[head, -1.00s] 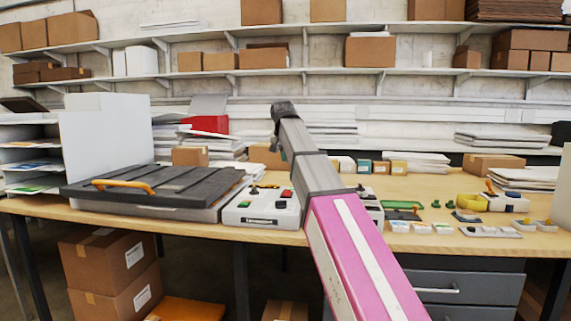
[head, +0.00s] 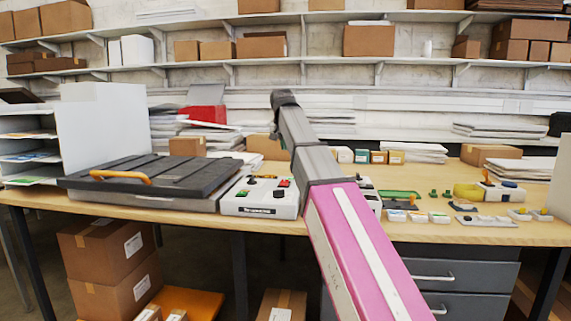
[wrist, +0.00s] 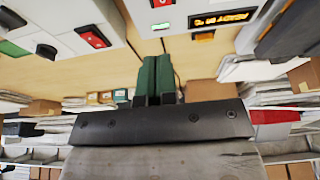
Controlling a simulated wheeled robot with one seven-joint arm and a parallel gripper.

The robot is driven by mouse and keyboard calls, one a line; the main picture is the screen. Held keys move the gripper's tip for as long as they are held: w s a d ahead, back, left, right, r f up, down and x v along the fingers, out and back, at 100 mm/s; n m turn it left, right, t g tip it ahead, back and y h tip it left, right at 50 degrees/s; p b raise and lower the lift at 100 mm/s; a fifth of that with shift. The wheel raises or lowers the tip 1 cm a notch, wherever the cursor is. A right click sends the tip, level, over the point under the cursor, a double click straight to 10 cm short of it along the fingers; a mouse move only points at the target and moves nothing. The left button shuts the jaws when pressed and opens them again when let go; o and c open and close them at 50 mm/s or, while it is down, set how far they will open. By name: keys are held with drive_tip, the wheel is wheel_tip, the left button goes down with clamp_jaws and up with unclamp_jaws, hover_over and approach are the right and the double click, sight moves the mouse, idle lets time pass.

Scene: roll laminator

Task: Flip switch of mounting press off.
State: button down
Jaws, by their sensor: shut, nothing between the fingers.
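The mounting press appears to be the low grey unit with a ribbed black lid (head: 150,172) and an orange handle (head: 121,176), on the bench at left. A white control box (head: 240,207) adjoins its right side, with a red switch (head: 284,183) and a green button on top. My gripper (wrist: 157,62) shows in the wrist view with green fingers together and empty; it is hidden in the head view. In the upside-down wrist view, a lit READY display (wrist: 222,18) and a red switch (wrist: 160,3) marked 0 are at the top, apart from the fingers.
Another white panel with a red rocker (wrist: 93,37) is at the wrist view's upper left. Small cartons (head: 395,157), green pieces and a yellow item (head: 467,191) stand on the bench at right. A white upright panel (head: 103,133) stands at left.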

sight(287, 181)
drive_tip(key=x, duration=1.3)
drive_tip(key=shift+s+a+f, duration=0.1)
drive_tip(key=shift+s+f, duration=0.2)
drive_tip(key=shift+f, duration=0.05)
drive_tip(key=shift+w+f, duration=0.3)
drive_tip(key=shift+f, duration=0.15)
drive_tip(key=shift+s+f, duration=0.1)
drive_tip(key=shift+s, duration=0.1)
